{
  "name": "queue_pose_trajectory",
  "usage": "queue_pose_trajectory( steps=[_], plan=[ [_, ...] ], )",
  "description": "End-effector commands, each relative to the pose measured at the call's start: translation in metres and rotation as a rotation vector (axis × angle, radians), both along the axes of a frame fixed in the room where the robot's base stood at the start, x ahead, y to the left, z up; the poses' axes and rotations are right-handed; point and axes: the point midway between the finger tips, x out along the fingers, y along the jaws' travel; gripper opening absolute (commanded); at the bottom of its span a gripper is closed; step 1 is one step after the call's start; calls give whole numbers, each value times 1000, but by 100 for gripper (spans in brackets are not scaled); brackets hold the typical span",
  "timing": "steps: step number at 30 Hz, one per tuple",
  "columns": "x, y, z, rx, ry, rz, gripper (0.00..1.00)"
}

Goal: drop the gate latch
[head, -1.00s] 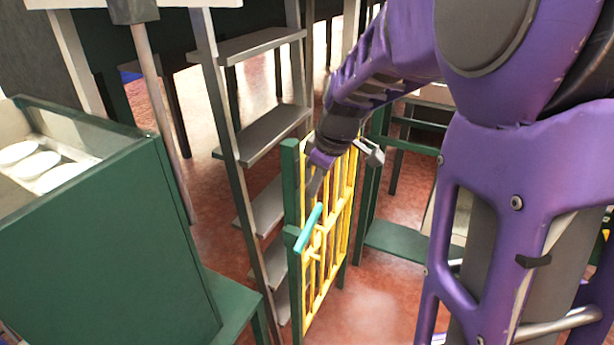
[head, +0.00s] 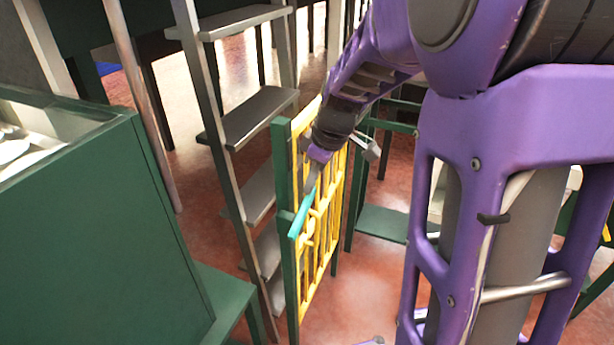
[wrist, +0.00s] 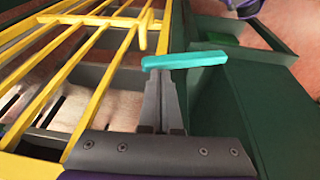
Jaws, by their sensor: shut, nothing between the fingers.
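The yellow barred gate (head: 328,205) stands upright beside a green post (head: 283,180). The teal latch bar (head: 301,214) lies slanted across the gate's edge at the post, its upper end toward my gripper. My gripper (head: 311,186) is shut and empty, pointing down at the latch's upper end. In the wrist view the closed fingertips (wrist: 161,76) are right at the left part of the latch (wrist: 190,60), and the gate's bars (wrist: 95,70) run to the left. I cannot tell whether the fingers touch the latch.
A grey stepped rack (head: 262,115) stands just behind the gate. A big green bin (head: 90,230) with white round things inside fills the left. A green bench (head: 385,222) is beyond the gate. Reddish floor (head: 370,285) is open in front of the gate.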

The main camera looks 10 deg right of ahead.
Motion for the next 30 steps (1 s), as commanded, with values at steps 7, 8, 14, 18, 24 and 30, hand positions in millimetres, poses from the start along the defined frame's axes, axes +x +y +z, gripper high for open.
queue_pose_trajectory(
  steps=[7,8,14,18,24,30],
  plan=[
    [9,-7,-10,98,135,-3,0],
    [10,-8,-11,107,147,-3,0],
    [14,-10,-21,120,161,-1,0],
    [15,-10,-20,119,160,0,0],
    [15,-10,-19,118,159,0,0],
    [17,-5,-4,118,158,2,0]
  ],
)
